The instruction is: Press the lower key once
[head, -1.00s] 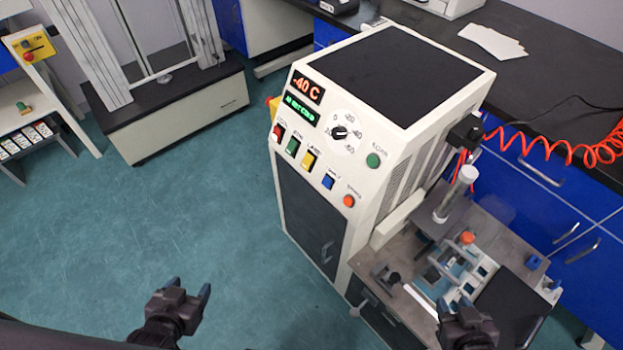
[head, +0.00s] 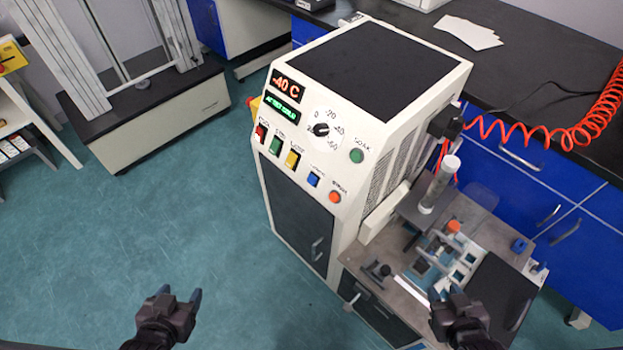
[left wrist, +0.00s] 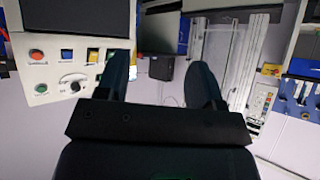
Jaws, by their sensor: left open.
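The white machine cabinet (head: 350,160) carries a row of coloured keys on its sloped panel. The yellow key (head: 292,159) has a small label that seems to read "LOWER". It stands between the green key (head: 275,145) and the blue key (head: 313,179). My left gripper (head: 179,294) is open and empty, low over the floor, left of the cabinet and well apart from the keys. In the left wrist view the panel shows upside down at the left, with the yellow key (left wrist: 92,55) beside a finger. My right gripper (head: 446,296) is by the bench fixture; its jaw state is unclear.
A dial (head: 321,130), a green button (head: 357,156) and an orange button (head: 335,197) share the panel. A side bench (head: 400,290) with a clamp fixture adjoins the cabinet at right. A red coiled hose (head: 540,135) hangs behind.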

